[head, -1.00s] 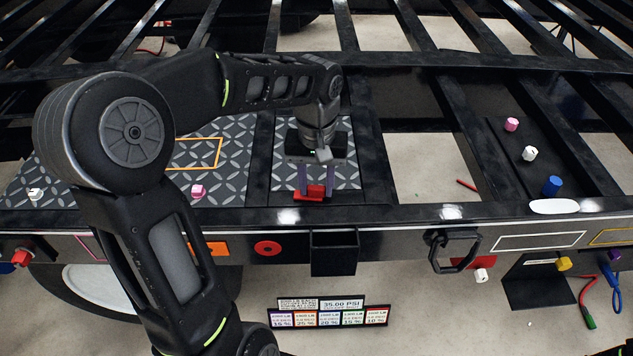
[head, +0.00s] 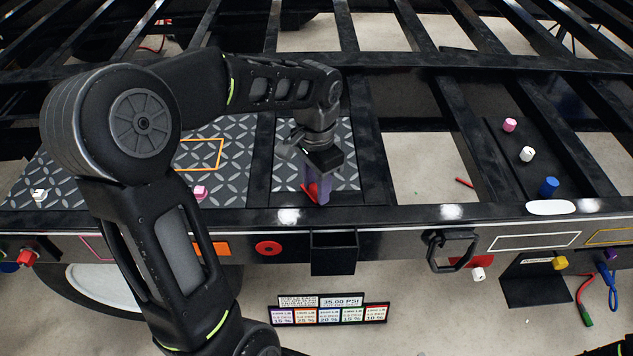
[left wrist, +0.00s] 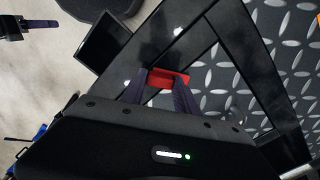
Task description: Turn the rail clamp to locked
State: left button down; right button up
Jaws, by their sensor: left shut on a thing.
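The rail clamp's red handle (head: 311,190) is at the front edge of the diamond plate, just behind the front rail. It now stands at a slant in the head view. My left gripper (head: 317,194) reaches down from above and is shut on it. In the left wrist view the red handle (left wrist: 168,79) sits between the two dark purple fingers (left wrist: 162,92). The fingers hide part of the clamp, and I see no locked mark.
A black open pocket (head: 334,256) hangs on the front rail (head: 390,229) just below the clamp. A black handle (head: 452,250) is farther right. A pink knob (head: 201,192) stands left on the plate. Frame beams run behind, with open gaps between them.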

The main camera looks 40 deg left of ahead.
pick_arm(q)
jog(key=m+p, duration=0.1)
jog(key=m, duration=0.5)
jog(key=shift+m, duration=0.3)
dwell(0.4)
jog(key=c, duration=0.9)
grip_release()
jog(key=shift+r, duration=0.1)
notch_tip(320, 180, up, 8)
jog(key=shift+f, duration=0.15)
